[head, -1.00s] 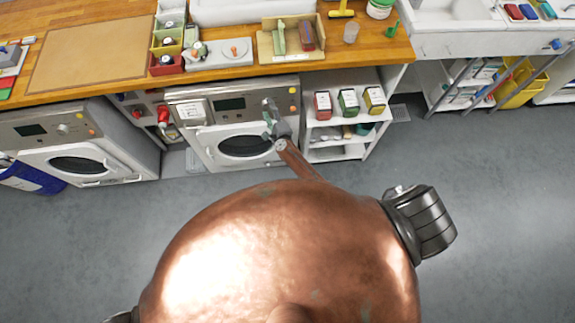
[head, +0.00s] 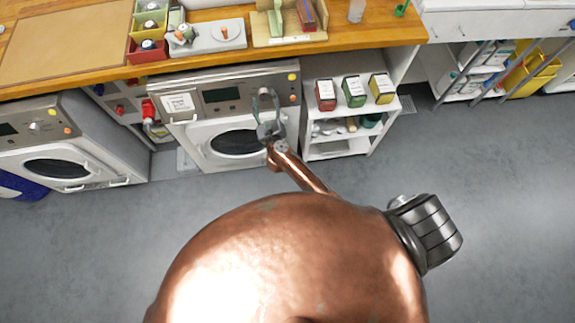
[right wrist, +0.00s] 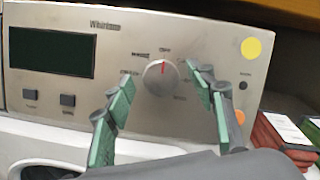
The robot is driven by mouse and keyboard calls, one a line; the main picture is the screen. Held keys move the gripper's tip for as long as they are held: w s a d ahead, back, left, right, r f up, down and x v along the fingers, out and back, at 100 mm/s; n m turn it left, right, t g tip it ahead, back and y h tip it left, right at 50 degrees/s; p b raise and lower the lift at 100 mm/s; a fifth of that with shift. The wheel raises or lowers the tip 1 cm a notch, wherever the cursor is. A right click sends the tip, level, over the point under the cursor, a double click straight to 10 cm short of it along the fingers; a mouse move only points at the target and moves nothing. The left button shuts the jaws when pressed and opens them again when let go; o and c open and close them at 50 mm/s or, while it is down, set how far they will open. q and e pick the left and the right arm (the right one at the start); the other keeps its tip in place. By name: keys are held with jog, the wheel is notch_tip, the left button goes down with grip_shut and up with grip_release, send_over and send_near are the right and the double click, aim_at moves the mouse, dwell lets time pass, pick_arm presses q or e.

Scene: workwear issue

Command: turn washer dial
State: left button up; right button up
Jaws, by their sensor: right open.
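The washer (head: 188,120) is the white machine with a grey control panel, in the middle of the head view. Its round silver dial (right wrist: 159,77) shows in the right wrist view, with a red pointer line pointing up toward the top label. In the head view my gripper covers the dial. My right gripper (right wrist: 163,84) is open, with its green-padded fingers on either side of the dial in the picture. A gap shows between each finger and the dial. In the head view the right gripper (head: 266,102) is in front of the panel's right part. My left gripper is not in view.
A wooden worktop (head: 345,37) runs above the washer. A shelf unit (head: 340,149) with red, green and yellow boxes stands close on its right. A second machine (head: 62,150) is at left. The panel has a display (right wrist: 50,52) and a yellow disc (right wrist: 251,47). Grey floor is clear.

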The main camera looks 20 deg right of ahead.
jog(key=shift+a+f+m+h+b, duration=0.1)
jog(key=shift+f+m+h+b, duration=0.1)
jog(key=shift+m+b, duration=0.35)
jog(key=shift+f+m+h+b, duration=0.15)
jog(key=shift+m+h+b, duration=0.05)
jog(key=shift+m+b, duration=0.35)
jog(key=shift+s+r+m, duration=0.1)
jog(key=shift+s+m, duration=0.2)
jog(key=shift+m, duration=0.1)
jog(key=v, duration=0.7)
pick_arm(q)
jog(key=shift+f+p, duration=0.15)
jog(key=shift+p, duration=1.25)
pick_arm(e)
jog(key=s+d+f+n+g+y, duration=0.1)
jog(key=s+f+n, duration=0.3)
jog(key=f+n, duration=0.2)
jog(key=s+d+f+n+g+y, duration=0.1)
jog(key=s+f+n+y, duration=0.1)
jog(key=s+f+n, duration=0.2)
jog(key=s+d+f+n+g+y, duration=0.1)
jog(key=s+f+n, duration=0.3)
jog(key=f+n, duration=0.6)
jog(key=shift+d+f+g+y, duration=0.3)
jog(key=shift+d+f+y, duration=0.15)
jog(key=shift+f, duration=2.35)
jog(key=shift+f, duration=0.1)
